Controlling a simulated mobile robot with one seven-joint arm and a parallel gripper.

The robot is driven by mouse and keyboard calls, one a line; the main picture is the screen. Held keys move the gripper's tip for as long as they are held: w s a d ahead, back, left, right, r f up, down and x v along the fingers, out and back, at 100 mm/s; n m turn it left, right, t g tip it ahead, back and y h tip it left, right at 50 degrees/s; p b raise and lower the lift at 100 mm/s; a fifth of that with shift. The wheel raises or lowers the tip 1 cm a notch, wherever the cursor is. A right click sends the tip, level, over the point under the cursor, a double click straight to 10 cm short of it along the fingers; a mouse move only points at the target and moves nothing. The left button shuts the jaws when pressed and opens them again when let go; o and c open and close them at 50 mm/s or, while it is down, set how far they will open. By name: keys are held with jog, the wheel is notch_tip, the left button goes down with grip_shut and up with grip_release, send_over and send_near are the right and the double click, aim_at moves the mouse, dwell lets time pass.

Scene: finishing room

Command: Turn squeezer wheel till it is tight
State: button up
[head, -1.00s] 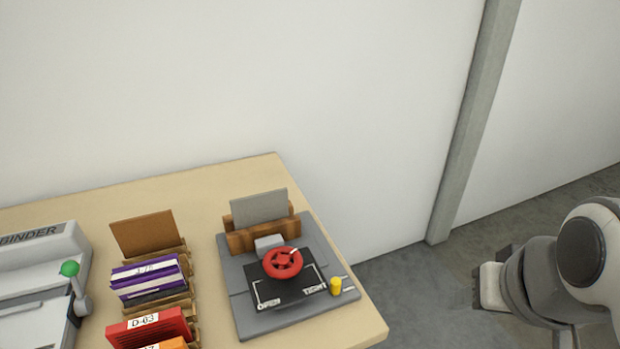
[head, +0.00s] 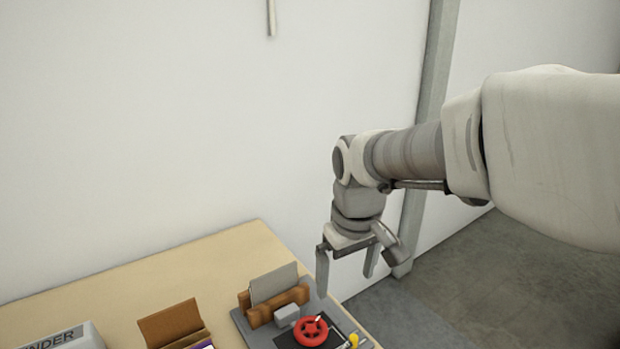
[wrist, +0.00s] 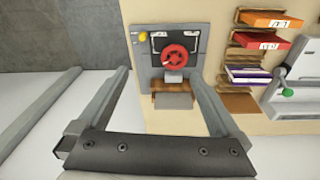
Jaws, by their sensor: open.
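The red squeezer wheel (head: 311,331) sits on the black plate of the grey squeezer base (head: 253,334), near the table's right end. In the wrist view the wheel (wrist: 174,57) shows whole, with a light pointer mark on it; the plate's labels are too small there to read. A grey block (head: 287,315) and brown wooden jaws (head: 262,311) holding a grey sheet (head: 274,284) stand behind it. My gripper (head: 346,285) is open and empty, fingers pointing down, above and behind the squeezer, apart from the wheel.
A yellow knob (head: 353,340) is beside the wheel. A rack with books (wrist: 262,45) and a binder machine with a green-knobbed lever (wrist: 287,92) share the table (head: 215,262). The white wall (head: 150,120) stands close behind.

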jog(key=n+g+p, duration=0.2)
jog(key=p, duration=0.2)
send_over(311, 328)
notch_tip(311, 328, down, 18)
jog(key=shift+f, duration=0.15)
jog(key=c, duration=1)
dwell(0.8)
jog(key=o, duration=1)
